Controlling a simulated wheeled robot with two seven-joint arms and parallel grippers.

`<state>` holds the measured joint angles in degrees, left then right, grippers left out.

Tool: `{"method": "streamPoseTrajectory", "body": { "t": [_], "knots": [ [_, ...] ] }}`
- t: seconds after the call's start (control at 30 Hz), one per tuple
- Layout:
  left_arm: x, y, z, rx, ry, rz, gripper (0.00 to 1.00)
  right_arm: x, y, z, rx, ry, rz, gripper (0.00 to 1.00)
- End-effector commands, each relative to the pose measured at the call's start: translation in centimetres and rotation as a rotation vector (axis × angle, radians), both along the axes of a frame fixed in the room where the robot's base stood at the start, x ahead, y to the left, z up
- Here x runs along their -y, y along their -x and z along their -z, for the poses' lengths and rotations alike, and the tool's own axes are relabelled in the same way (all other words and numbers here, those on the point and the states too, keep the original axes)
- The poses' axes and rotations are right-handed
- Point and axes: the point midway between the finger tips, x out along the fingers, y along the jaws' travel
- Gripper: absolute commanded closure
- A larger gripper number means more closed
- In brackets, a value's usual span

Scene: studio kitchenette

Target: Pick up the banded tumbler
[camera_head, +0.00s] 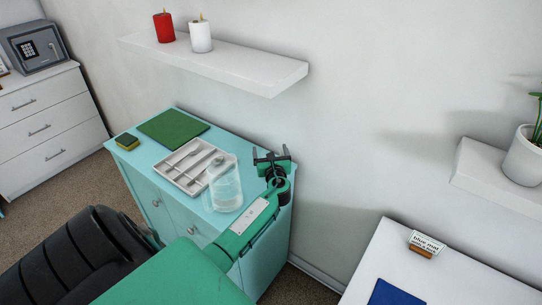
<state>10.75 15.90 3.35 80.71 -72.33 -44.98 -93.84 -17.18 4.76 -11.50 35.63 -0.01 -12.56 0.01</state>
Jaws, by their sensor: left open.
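A clear, see-through glass vessel (225,190) stands upright on the turquoise cabinet (150,170), near its front right. I cannot make out a band on it, so I cannot tell whether it is the banded tumbler. No other tumbler shows. My left gripper (271,156) is open above the cabinet's right back corner, to the right of the vessel and apart from it. Nothing shows between its fingers. My green left forearm passes in front of the cabinet's right side and hides part of it. My right gripper is not in view.
A grey cutlery tray (172,174), a green mat (160,127) and a sponge (127,141) lie on the cabinet. A wall shelf (230,64) holds a red candle (164,27) and a white candle (201,37). A white table (455,275) with a blue mat (393,294) stands at right.

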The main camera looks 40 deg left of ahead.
Motion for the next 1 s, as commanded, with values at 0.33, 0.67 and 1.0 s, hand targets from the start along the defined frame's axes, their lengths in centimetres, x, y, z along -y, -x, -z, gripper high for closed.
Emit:
{"method": "streamPoseTrajectory", "body": {
  "t": [0.33, 0.67, 1.0],
  "knots": [
    [-0.2, -0.2, 0.0, 0.001, 0.001, 0.001, 0.27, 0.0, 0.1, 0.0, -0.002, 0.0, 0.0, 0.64],
    [-0.2, -0.2, 0.0, 0.001, 0.0, 0.001, 0.79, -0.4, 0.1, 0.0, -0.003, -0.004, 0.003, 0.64],
    [-0.2, -0.2, -2.3, 0.006, -0.001, 0.001, 0.79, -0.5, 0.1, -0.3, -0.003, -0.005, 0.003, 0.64]
  ]
}}
